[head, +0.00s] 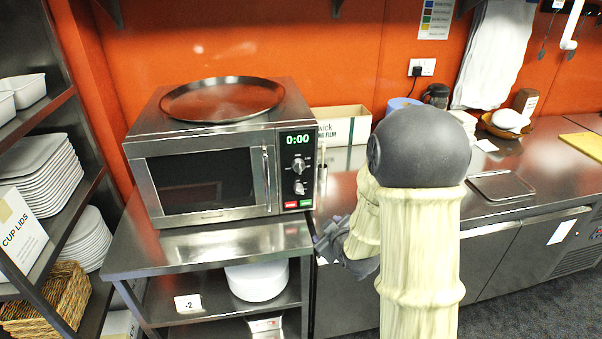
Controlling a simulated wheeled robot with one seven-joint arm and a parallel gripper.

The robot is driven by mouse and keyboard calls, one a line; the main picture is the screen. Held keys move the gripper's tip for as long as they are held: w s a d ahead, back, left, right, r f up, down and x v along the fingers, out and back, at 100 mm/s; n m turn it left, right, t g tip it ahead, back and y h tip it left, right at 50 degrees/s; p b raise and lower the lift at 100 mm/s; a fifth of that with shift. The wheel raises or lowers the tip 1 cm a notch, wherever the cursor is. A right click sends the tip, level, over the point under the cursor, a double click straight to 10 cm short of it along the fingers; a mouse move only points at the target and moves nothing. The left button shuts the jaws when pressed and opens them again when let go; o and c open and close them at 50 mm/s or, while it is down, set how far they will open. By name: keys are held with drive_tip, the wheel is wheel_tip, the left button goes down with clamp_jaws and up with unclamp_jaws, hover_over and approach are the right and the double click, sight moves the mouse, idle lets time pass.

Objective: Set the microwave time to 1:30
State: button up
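The microwave (205,175) stands on a steel shelf unit, its door closed. Its control panel (298,170) on the right side has a green display (298,139) reading 0:00. Below the display are an upper knob (299,165) and a lower knob (299,187), then a red button (291,204) and a green button (306,203). My gripper (328,245) is low and to the right of the microwave, near the shelf unit's right edge and apart from the panel. It is partly hidden behind my arm, and its finger opening cannot be made out.
A round metal tray (222,98) lies on the microwave. A cling film box (343,125) stands on the counter (345,158) to its right. A rack (62,120) with plates and containers stands at the left. White bowls (256,281) sit on the shelf below the microwave.

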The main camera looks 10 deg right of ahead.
sight(301, 171)
drive_tip(key=shift+w+d+r+n+t+y+b, duration=0.1)
drive_tip(key=shift+w+r+n+t+y, duration=0.1)
drive_tip(key=shift+w+n+t+y, duration=0.8)
drive_tip(key=shift+w+r+n+t+y+b, duration=0.1)
drive_tip(key=shift+w+r+n+t+y, duration=0.25)
drive_tip(key=shift+n+t, duration=1.15)
drive_tip(key=shift+w+d+r+n+t+y+b, duration=0.1)
drive_tip(key=shift+w+n+t+y, duration=0.6)
drive_tip(key=shift+t, duration=0.9)
drive_tip(key=shift+s, duration=0.15)
drive_tip(key=p+x, duration=0.5)
drive_tip(key=x, duration=1.2)
drive_tip(key=shift+w+a+r+p, duration=0.1)
drive_tip(key=shift+w+p, duration=0.15)
drive_tip(key=shift+p, duration=0.15)
drive_tip(key=c, duration=1)
